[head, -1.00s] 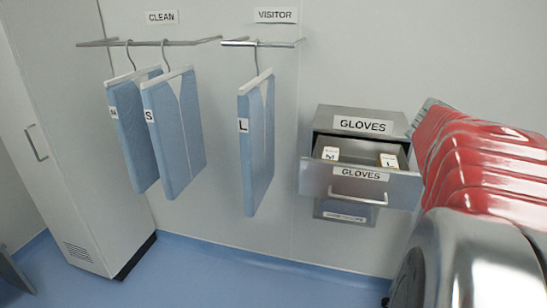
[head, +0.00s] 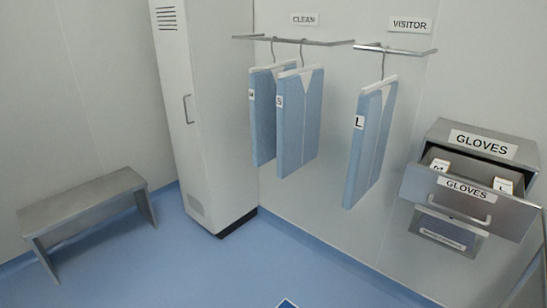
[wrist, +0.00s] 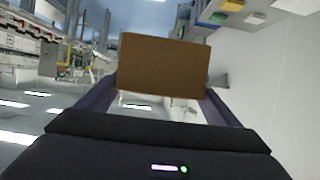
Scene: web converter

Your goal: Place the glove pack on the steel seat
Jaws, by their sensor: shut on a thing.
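The steel seat (head: 85,203) is a grey metal bench at the left of the head view, against the wall. Its top is bare. In the wrist view my gripper (wrist: 160,97) is shut on a plain brown box-shaped pack, the glove pack (wrist: 163,62), held between its two fingers. No label shows on the face towards the camera. My gripper and the held pack are out of the head view, so their distance from the seat cannot be told.
An open drawer (head: 463,205) labelled GLOVES holds two small packs at the right. Blue garments (head: 301,125) hang on wall rails. A tall white locker (head: 203,120) stands between them and the seat. Blue floor (head: 170,260) before the seat is clear.

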